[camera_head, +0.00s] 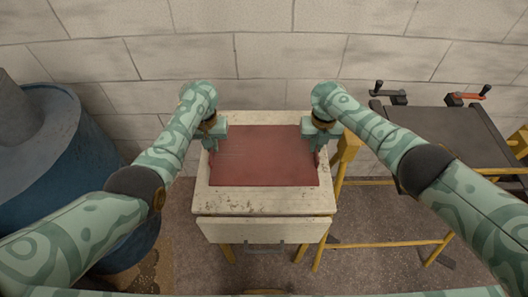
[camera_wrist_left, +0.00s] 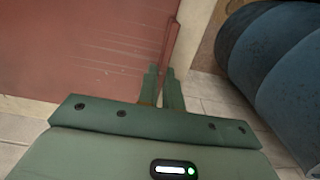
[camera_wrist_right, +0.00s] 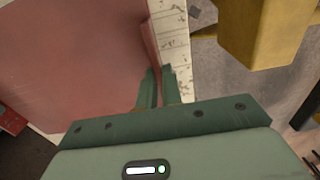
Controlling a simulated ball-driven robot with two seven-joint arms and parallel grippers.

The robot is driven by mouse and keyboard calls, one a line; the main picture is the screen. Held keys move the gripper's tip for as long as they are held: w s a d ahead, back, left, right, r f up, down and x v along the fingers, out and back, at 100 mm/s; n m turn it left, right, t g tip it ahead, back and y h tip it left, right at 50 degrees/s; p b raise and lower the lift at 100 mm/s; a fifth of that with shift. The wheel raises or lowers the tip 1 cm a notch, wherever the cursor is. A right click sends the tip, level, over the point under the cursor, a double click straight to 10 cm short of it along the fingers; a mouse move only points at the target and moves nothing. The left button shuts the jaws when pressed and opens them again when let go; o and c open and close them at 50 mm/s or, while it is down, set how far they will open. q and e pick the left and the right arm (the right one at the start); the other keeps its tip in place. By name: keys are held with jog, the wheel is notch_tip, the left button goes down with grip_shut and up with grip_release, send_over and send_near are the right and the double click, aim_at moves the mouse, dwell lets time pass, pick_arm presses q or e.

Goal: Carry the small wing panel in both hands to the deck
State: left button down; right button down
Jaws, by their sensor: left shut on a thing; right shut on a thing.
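The small wing panel (camera_head: 264,156) is a flat dark red sheet with raised side edges. In the head view it lies level over a worn cream-topped stand; I cannot tell whether it touches the top. My left gripper (camera_head: 212,143) is shut on the panel's left edge, and the left wrist view shows its fingers (camera_wrist_left: 162,90) around the raised lip. My right gripper (camera_head: 318,143) is shut on the right edge, its fingers (camera_wrist_right: 157,88) pinching the lip in the right wrist view. The panel (camera_wrist_left: 90,45) also fills much of both wrist views (camera_wrist_right: 75,60).
The cream stand (camera_head: 265,201) has yellow legs and a front drawer. A dark-topped bench (camera_head: 433,131) with yellow framing and clamps (camera_head: 467,97) stands at the right. A blue drum (camera_head: 80,150) stands at the left. A block wall (camera_head: 280,55) closes the back.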

pick_arm(q)
jog(key=shift+w+r, duration=0.1)
jog(key=shift+r, duration=0.05)
pick_arm(e)
jog(key=shift+w+r, duration=0.1)
jog(key=shift+r, duration=0.05)
